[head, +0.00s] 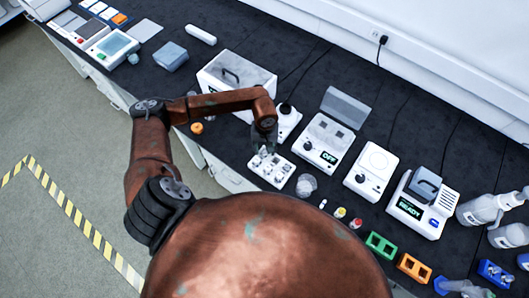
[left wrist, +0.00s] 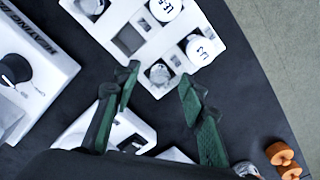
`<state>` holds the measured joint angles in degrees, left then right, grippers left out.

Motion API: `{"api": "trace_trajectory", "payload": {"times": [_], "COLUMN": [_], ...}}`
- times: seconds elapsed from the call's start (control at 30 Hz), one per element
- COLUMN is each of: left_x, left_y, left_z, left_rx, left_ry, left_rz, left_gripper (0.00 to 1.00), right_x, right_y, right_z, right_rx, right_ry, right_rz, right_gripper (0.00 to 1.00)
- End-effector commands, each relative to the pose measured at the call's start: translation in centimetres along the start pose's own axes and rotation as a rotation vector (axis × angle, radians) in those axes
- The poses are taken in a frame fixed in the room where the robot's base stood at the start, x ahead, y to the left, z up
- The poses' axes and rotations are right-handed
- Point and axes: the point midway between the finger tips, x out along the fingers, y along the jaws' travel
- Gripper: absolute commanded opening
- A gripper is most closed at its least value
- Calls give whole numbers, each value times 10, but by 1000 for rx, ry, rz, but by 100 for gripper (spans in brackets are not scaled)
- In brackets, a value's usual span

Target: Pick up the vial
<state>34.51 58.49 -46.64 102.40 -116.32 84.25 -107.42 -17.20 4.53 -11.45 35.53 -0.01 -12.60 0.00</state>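A white vial tray (head: 271,169) stands near the bench's front edge in the head view. In the left wrist view the tray (left wrist: 150,42) has square wells, some with round vials in them and at least one empty. Two vials with marked white caps (left wrist: 199,49) (left wrist: 165,9) stand in wells, and another vial (left wrist: 90,6) is at the top left. A greyer vial (left wrist: 160,74) shows between my fingertips. My left gripper (left wrist: 158,77) is open above the tray, its green fingers apart and empty; the head view also shows it over the tray (head: 265,147). My right gripper is not in view.
A clear beaker (head: 306,186) stands just right of the tray. Behind are a white box (head: 235,80), a device reading OFF (head: 322,143) and a plate device (head: 370,170). A READY device (head: 423,204) is further right. Small orange pieces (head: 197,128) lie left of the tray.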

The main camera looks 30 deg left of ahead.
Motion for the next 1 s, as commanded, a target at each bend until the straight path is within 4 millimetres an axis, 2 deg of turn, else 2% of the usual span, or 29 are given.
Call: {"api": "trace_trajectory", "payload": {"times": [0.23, 0.77, 1.0], "left_x": [3, 2, 2], "left_y": [0, 0, 0], "left_z": [0, 0, 0], "left_rx": [0, 0, 0], "left_ry": [1, 1, 1], "left_rz": [0, 0, 0], "left_gripper": [37, 1, 0], "right_x": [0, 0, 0], "right_y": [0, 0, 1], "right_z": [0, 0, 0], "right_rx": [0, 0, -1], "right_ry": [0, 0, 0], "right_rz": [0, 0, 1], "right_gripper": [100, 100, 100]}}
